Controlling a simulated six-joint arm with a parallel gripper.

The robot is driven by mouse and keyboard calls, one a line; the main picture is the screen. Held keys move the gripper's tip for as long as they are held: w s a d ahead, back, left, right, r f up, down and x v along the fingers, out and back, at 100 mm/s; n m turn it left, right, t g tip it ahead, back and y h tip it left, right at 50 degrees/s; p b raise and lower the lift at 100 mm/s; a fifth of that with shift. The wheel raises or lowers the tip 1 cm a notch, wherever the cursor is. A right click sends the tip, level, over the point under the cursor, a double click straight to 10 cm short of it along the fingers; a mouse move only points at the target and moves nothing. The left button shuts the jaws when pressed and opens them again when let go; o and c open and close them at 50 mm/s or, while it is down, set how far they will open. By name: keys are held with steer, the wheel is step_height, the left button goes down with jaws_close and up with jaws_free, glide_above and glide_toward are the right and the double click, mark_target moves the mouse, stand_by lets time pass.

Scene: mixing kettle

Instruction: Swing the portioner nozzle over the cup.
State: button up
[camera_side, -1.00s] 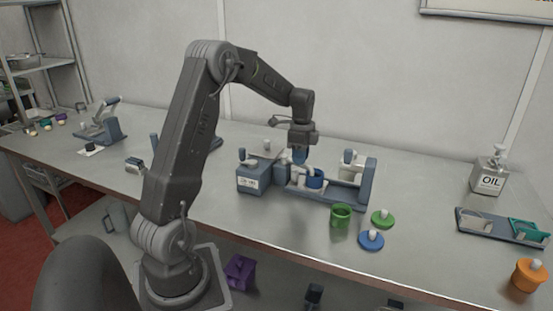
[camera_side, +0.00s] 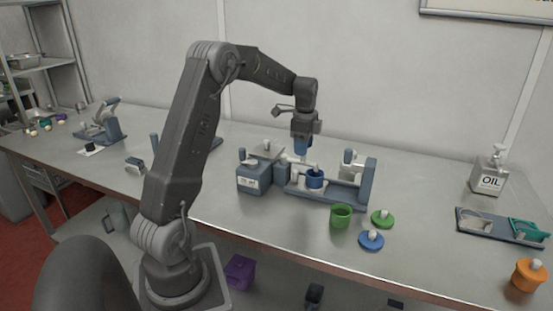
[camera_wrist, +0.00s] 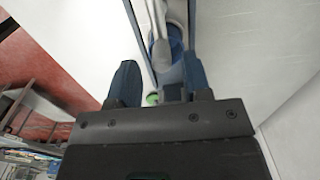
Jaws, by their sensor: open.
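The portioner (camera_side: 254,179) is a blue-grey box with a white label, standing mid-bench. A pale nozzle part (camera_wrist: 157,32) shows in the wrist view, just beyond the fingers and in front of blue. A blue cup (camera_side: 315,182) sits on the blue-grey tray beside the portioner, with pale parts at its top. Whether the nozzle is exactly over the cup I cannot tell. My gripper (camera_side: 301,153) points down above the tray, slightly left of the cup. In the wrist view its two blue fingers (camera_wrist: 160,82) are apart, with nothing held between them.
A green cup (camera_side: 341,216), a green lid (camera_side: 382,219) and a blue lid (camera_side: 371,240) lie near the front edge. A blue-grey upright (camera_side: 368,183) bounds the tray's right end. An oil dispenser (camera_side: 489,178) stands at far right.

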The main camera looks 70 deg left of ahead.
step_height(320, 180, up, 11)
stand_by(1.1)
steer(key=shift+r, duration=0.1)
steer(key=s+d+r+n+t+y, duration=0.15)
steer(key=s+d, duration=0.25)
steer(key=d, duration=0.6)
steer(key=s+d+r+n+t+h, duration=0.1)
steer(key=s+d+r+n, duration=0.2)
steer(key=d, duration=0.7)
steer(key=s+d+f+n+t, duration=0.3)
steer(key=s+d+f, duration=0.4)
steer(key=s+d, duration=0.3)
steer(key=s+n, duration=0.1)
steer(key=s, duration=0.2)
steer(key=shift+s+d, duration=0.2)
steer(key=shift+d, duration=0.05)
